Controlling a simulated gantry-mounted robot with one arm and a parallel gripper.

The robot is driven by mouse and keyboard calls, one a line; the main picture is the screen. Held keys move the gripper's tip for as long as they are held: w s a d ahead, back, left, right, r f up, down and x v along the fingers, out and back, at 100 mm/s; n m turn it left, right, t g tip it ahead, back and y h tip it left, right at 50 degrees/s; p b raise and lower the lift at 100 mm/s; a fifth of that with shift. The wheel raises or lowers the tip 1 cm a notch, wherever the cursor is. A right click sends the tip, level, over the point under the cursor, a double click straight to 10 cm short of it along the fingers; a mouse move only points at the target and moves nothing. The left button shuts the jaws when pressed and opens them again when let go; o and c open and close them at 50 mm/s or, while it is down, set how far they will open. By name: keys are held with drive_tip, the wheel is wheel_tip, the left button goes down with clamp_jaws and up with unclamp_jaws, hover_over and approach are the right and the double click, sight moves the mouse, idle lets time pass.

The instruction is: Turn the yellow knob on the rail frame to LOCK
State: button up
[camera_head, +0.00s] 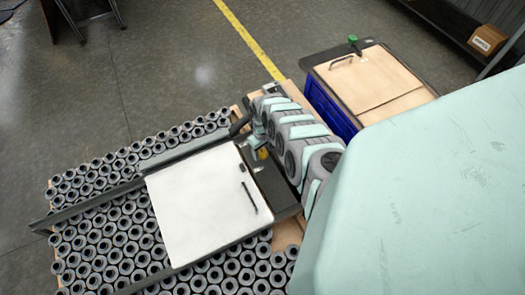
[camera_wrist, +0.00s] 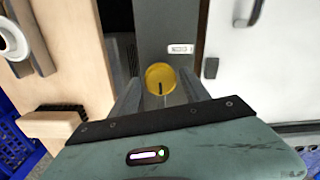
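The yellow knob (camera_wrist: 160,74) sits on the grey upright of the rail frame (camera_wrist: 168,22) in the wrist view. A dark mark on its face points down in the picture. A small white label (camera_wrist: 181,48) is just above and right of the knob; its text is too small to read. My gripper (camera_wrist: 160,88) is open, one finger on each side of the knob, with gaps showing between fingers and knob. In the head view a bit of the yellow knob (camera_head: 263,154) shows beside my arm, and my fingertips are hard to make out.
A white panel (camera_head: 205,205) with a dark handle lies beside the knob, over many grey cartridges (camera_head: 105,240). A wooden-topped blue cabinet (camera_head: 328,112) stands to the right. In the wrist view a wooden panel (camera_wrist: 70,60) and a brush (camera_wrist: 50,122) are at left.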

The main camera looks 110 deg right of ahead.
clamp_jaws()
idle(0.3)
idle(0.4)
